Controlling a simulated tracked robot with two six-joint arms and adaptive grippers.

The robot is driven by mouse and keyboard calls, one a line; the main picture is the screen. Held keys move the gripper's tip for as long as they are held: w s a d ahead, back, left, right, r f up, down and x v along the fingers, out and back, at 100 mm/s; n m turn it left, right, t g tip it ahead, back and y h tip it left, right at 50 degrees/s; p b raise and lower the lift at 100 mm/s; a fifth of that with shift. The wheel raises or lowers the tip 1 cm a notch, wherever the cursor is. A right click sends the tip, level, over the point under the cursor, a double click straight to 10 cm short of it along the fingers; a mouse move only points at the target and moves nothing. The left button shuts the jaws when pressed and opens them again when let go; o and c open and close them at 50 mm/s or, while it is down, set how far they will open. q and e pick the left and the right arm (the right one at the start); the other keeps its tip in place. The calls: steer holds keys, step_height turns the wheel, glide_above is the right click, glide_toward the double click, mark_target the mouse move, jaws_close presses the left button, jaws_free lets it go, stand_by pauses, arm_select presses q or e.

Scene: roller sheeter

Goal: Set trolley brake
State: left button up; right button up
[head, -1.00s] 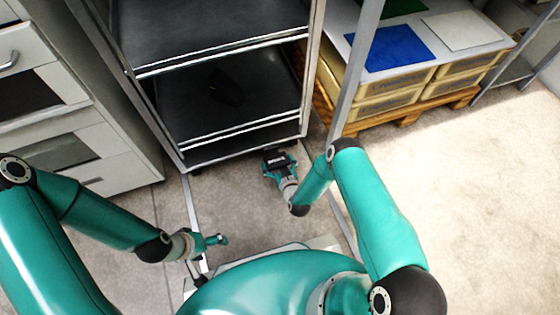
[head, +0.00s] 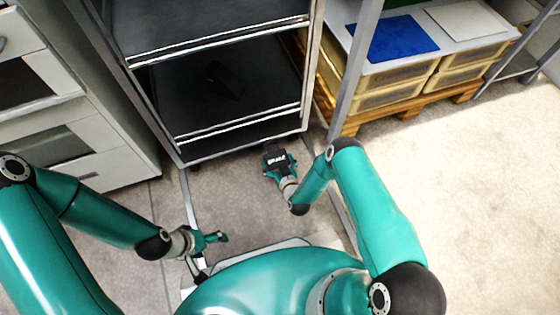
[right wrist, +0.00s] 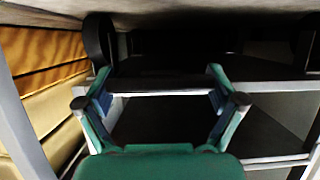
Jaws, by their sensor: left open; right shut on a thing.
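The trolley (head: 243,128) is a grey metal shelf cart, and its lower front edge lies ahead of me. In the right wrist view a dark wheel (right wrist: 98,40) shows at its frame, by the left finger. No brake lever can be made out. My right gripper (head: 275,152) is low at the trolley's front right corner. In its wrist view (right wrist: 162,103) the fingers stand apart over the trolley's pale rail (right wrist: 180,88). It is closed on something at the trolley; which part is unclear. My left gripper (head: 219,238) is open and empty, left of my base.
A drawer cabinet (head: 85,150) stands close on the left. Yellowish bins (head: 395,92) on a wooden pallet (head: 410,108) are at the right, behind a grey post (head: 352,75). A black object (head: 222,80) lies on the trolley's lower shelf. The floor at right is clear.

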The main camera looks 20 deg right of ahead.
steer(key=shift+s+f, duration=0.2)
steer(key=shift+f, duration=0.05)
steer(key=o, duration=1.3)
steer(key=shift+w, duration=0.1)
steer(key=shift+r, duration=0.1)
steer(key=shift+r, duration=0.1)
steer(key=shift+w+r, duration=0.1)
steer(key=shift+r, duration=0.15)
step_height(320, 180, up, 9)
steer(key=shift+r, duration=0.1)
